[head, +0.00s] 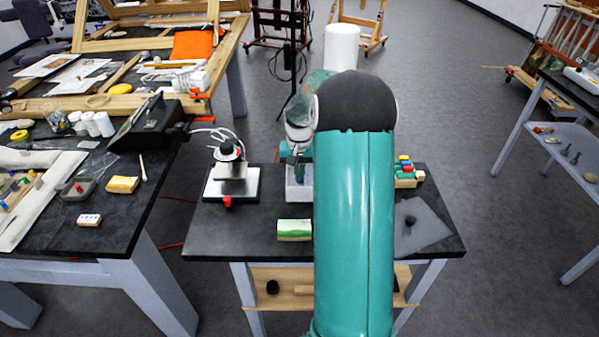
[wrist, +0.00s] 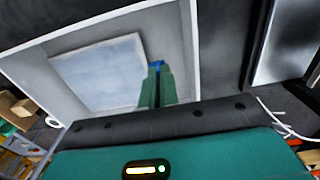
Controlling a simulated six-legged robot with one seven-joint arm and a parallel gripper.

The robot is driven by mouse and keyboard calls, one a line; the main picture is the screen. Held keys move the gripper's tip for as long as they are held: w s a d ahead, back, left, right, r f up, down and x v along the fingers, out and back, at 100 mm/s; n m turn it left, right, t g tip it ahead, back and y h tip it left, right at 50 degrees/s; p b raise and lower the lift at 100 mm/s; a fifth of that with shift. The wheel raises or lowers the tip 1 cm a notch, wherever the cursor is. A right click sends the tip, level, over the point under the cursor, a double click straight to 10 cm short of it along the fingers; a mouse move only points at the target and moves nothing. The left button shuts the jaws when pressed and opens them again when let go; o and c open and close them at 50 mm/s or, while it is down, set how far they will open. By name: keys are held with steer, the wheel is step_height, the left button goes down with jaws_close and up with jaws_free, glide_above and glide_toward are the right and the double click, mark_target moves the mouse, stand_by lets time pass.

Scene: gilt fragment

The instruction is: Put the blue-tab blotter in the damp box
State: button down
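The blotter (wrist: 98,72) is a pale, flat sheet inside a white-walled box, which looks like the damp box (wrist: 200,40). A small blue tab (wrist: 156,64) shows beside the sheet's right edge, at my fingertips. My gripper (wrist: 157,84) has its two green fingers close together, reaching into the box, and they appear shut on the tab. Whether the sheet rests on the box floor is unclear. In the head view, the white box (head: 292,196) stands on the small black table, partly hidden by my arm, with my gripper (head: 300,172) inside it.
On the same table are a stand with a black knob (head: 230,172), a green-and-white block (head: 294,230), a rack of coloured pieces (head: 407,174) and a grey sheet with a dark lump (head: 418,222). A cluttered workbench (head: 110,235) stands left.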

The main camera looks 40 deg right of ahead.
steer(key=shift+f, duration=0.5)
steer(key=c, duration=1.6)
jaws_free()
